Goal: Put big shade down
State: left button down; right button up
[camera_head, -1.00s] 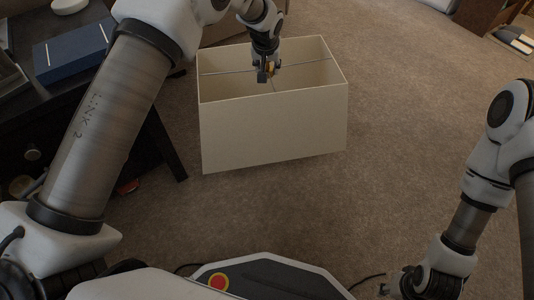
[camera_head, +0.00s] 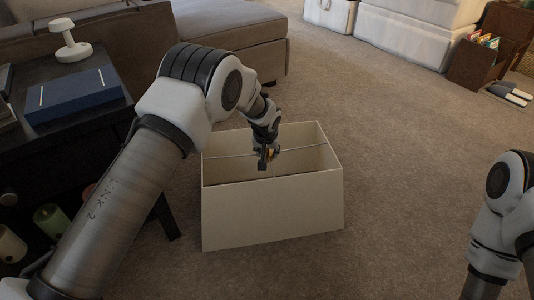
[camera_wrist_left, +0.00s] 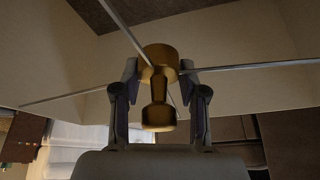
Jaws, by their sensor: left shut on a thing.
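The big shade (camera_head: 272,213) is a cream, box-shaped lampshade with an open top and thin metal spokes. In the head view it is upright in the middle, over the carpet. I cannot tell whether its lower edge touches the floor. My left gripper (camera_head: 268,157) reaches down into its open top. In the left wrist view the fingers (camera_wrist_left: 159,105) are shut on the brass knob (camera_wrist_left: 159,86) where the spokes meet, and the shade's inner walls surround it. My right arm shows at the right edge, but its gripper is out of view.
A dark side table (camera_head: 100,120) with a blue box (camera_head: 73,94) and a white lamp-like object (camera_head: 70,40) stands close at left. A grey sofa (camera_head: 228,48) is behind. White furniture (camera_head: 420,25) and a brown box (camera_head: 474,62) are far right. Carpet right of the shade is clear.

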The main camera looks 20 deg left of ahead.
pick_arm(q)
jog(key=c, duration=0.6)
grip_release()
jog(key=shift+f, duration=0.1)
jog(key=shift+c, duration=0.2)
jog(key=p+v, duration=0.6)
jog(key=v, duration=0.6)
jog(key=shift+p, duration=0.3)
jog(key=shift+s, duration=0.1)
